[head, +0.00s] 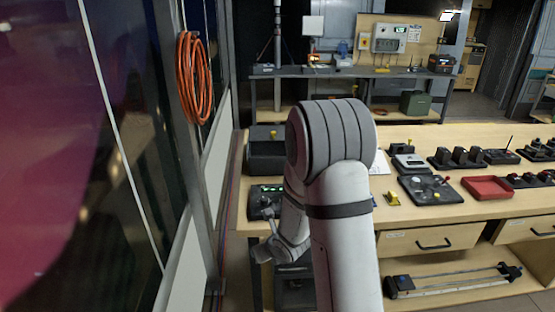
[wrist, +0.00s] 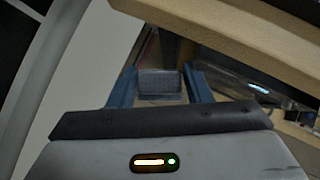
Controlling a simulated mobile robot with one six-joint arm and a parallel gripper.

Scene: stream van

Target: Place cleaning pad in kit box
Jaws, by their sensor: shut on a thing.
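In the wrist view, the two blue fingers of my gripper (wrist: 160,70) stand on either side of a grey, fine-textured block, which looks like the cleaning pad (wrist: 160,85). The gripper is shut on it. In the head view, my arm hangs down in front of the workbench, with its wrist low at the bench's left front edge; the pad is hidden there. I cannot tell for sure which container is the kit box. A dark open box (head: 266,158) stands at the bench's left end, partly behind my arm.
A window wall with an orange cable coil (head: 193,78) bounds the left. A lower shelf holds a rail-like device (head: 450,282).

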